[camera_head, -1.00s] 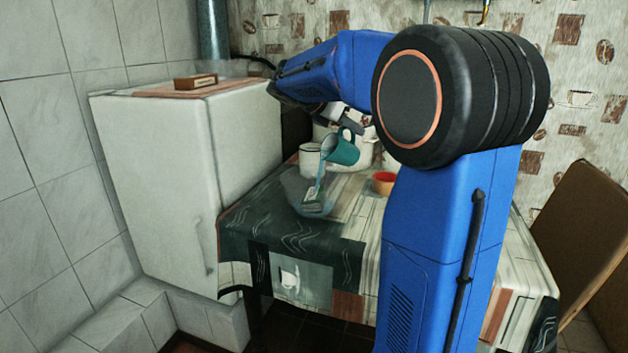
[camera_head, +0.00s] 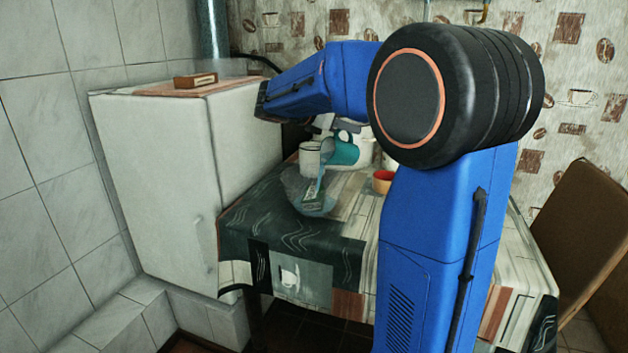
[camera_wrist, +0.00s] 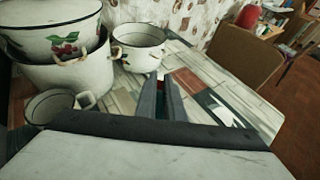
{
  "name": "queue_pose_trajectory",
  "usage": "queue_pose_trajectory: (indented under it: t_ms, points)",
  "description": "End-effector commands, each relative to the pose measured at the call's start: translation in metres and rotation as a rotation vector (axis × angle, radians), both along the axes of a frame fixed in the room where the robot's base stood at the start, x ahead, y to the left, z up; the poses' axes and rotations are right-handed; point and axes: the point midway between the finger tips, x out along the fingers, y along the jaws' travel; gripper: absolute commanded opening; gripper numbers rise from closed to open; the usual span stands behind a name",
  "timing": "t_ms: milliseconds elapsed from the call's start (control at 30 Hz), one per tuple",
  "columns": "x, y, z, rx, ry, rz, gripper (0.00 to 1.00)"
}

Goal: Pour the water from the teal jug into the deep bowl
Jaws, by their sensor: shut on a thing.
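The teal jug (camera_head: 346,153) is tipped well over to the left above the table in the head view, with its handle on top. A pale blue stream (camera_head: 320,178) runs from its mouth into a clear rounded vessel that looks like a glass deep bowl (camera_head: 290,182). Bluish water shows low in this bowl; its rim is hard to make out. My gripper (camera_wrist: 161,88) is shut on the jug, though the grip itself is mostly hidden behind my arm in the head view. The jug is not clearly visible in the wrist view.
A white mug (camera_head: 309,160) stands close behind the bowl, left of the jug. White enamel pots (camera_wrist: 70,78) crowd the back of the table (camera_head: 340,230). A white fridge (camera_head: 160,180) stands at the left.

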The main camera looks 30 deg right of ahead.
Motion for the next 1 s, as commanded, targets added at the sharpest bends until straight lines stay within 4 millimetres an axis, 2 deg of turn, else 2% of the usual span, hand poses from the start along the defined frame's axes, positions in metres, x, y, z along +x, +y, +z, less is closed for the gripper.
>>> queue_pose_trajectory:
  t_ms: [333, 1000]
  points:
    - [0.000, 0.007, 0.000, -0.073, 0.002, 0.001, 0.00]
    - [0.001, 0.037, 0.012, -0.218, 0.002, 0.002, 0.00]
